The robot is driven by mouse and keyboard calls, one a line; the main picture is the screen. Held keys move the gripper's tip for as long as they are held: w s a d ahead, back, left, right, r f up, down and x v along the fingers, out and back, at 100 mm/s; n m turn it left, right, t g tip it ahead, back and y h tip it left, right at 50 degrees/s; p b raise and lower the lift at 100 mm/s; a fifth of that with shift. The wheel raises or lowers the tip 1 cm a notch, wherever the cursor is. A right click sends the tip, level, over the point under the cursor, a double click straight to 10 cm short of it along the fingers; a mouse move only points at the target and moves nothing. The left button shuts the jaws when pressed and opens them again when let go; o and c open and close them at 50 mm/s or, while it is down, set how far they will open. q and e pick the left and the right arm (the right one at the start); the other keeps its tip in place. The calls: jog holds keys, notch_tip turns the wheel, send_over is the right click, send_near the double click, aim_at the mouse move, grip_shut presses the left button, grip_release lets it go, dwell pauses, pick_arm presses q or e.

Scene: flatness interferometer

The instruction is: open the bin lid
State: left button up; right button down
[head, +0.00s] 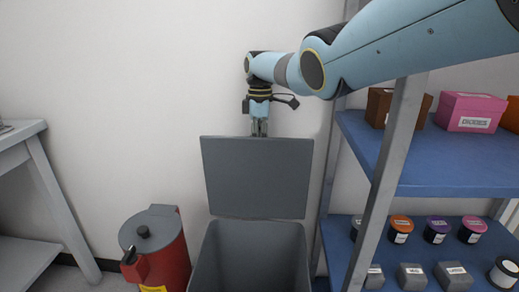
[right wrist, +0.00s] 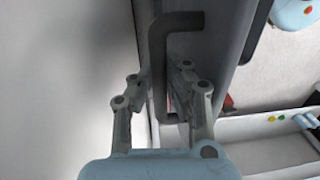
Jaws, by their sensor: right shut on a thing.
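The grey bin (head: 250,250) stands on the floor by the wall, its mouth open toward me. Its grey lid (head: 257,175) is raised and stands nearly upright at the back of the bin. My right gripper (head: 260,132) is at the lid's top edge, pointing down. In the right wrist view its fingers (right wrist: 172,118) are around a dark bent handle (right wrist: 158,55) beside the lid's edge, and it is shut on it. The exact contact is partly hidden by the fingers. My left gripper is in neither view.
A red container with a grey lid (head: 155,250) stands left of the bin. A rack with blue shelves (head: 440,160) holds boxes and several spools at the right, and its grey post (head: 385,180) is close to my right arm. A grey table (head: 30,185) is at the far left.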

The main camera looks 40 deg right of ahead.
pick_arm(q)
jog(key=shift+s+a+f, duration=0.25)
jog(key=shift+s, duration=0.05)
pick_arm(e)
jog(key=shift+w+d+r, duration=0.25)
jog(key=shift+d+r, duration=0.1)
jog(key=shift+d, duration=0.15)
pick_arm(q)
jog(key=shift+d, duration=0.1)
pick_arm(e)
jog(key=shift+w+r, duration=0.1)
jog(key=c, duration=1.7)
grip_release()
jog(key=shift+w+d, duration=0.1)
jog(key=o, duration=0.4)
jog(key=shift+w+d+f, duration=0.1)
jog(key=shift+d+f, duration=0.05)
jog(key=shift+f, duration=0.1)
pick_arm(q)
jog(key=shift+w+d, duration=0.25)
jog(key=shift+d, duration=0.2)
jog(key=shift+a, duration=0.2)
pick_arm(e)
jog(key=shift+a+f, duration=0.2)
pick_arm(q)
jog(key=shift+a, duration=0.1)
